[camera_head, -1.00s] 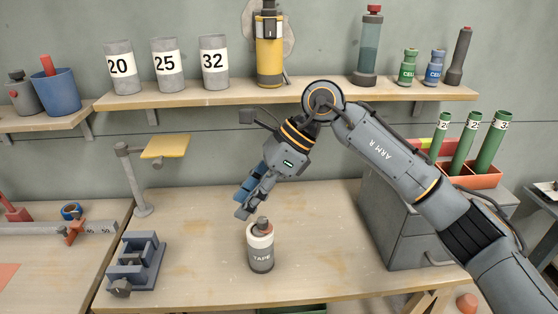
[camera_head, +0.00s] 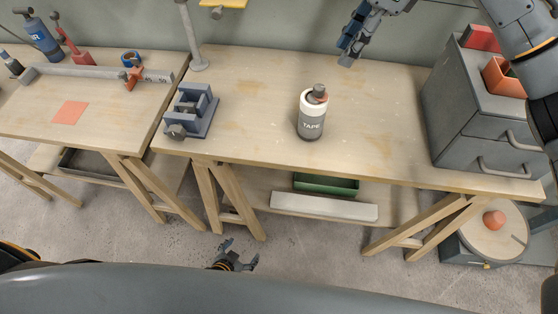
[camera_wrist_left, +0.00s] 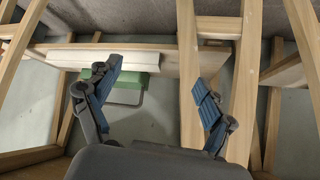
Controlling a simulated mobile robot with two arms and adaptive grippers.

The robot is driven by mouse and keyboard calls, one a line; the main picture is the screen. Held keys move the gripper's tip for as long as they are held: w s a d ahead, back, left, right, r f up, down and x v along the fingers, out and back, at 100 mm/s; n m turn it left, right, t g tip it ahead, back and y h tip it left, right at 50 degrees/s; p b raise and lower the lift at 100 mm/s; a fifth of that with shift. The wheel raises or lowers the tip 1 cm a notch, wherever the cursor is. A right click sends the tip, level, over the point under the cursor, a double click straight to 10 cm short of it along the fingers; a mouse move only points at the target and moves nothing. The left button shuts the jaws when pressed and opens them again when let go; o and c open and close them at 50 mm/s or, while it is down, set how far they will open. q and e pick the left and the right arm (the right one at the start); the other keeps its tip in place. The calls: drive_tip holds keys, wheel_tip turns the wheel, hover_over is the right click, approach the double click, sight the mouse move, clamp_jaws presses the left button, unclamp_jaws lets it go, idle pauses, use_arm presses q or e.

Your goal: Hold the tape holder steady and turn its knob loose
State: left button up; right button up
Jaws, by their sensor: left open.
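The tape holder (camera_head: 311,122) is a grey-and-white bottle-shaped can labelled TAPE, standing upright on the right-hand workbench. Its knob (camera_head: 318,94) is dark with a reddish part, on top. My right gripper (camera_head: 346,56) is above and behind the holder, apart from it, near the top edge of the head view; whether its fingers are parted is unclear. My left gripper (camera_head: 238,258) is low in front of the bench, below the tabletop. In the left wrist view its two blue-padded fingers (camera_wrist_left: 160,92) are spread with nothing between them.
A grey-blue vise (camera_head: 192,110) sits left of the holder on the bench (camera_head: 262,90). A drawer cabinet (camera_head: 465,110) stands at the right. Under the bench are a green tray (camera_head: 326,185), a white bar (camera_head: 323,206) and wooden trestle legs (camera_head: 208,198). The tabletop around the holder is clear.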

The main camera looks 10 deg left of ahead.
use_arm(q)
drive_tip(key=w+d+r+t+h, duration=0.1)
drive_tip(key=w+d+r, duration=0.1)
drive_tip(key=r, duration=0.3)
drive_tip(key=w+d+r+m+t+h, duration=0.1)
drive_tip(key=w+d+r, duration=0.1)
drive_tip(key=r, duration=0.2)
drive_tip(key=w+d+r+t, duration=0.1)
drive_tip(key=w+d+r, duration=0.1)
drive_tip(key=r, duration=0.3)
drive_tip(key=t+h, duration=0.3)
drive_tip(key=t, duration=0.2)
approach(305, 130)
drive_tip(key=s, duration=0.1)
drive_tip(key=shift+w+a+n, duration=0.1)
drive_tip(key=shift+w+n, duration=0.15)
drive_tip(key=shift+n, duration=0.05)
drive_tip(key=x, duration=1.3)
drive_tip(key=shift+w+r, duration=0.1)
drive_tip(key=shift+w, duration=0.05)
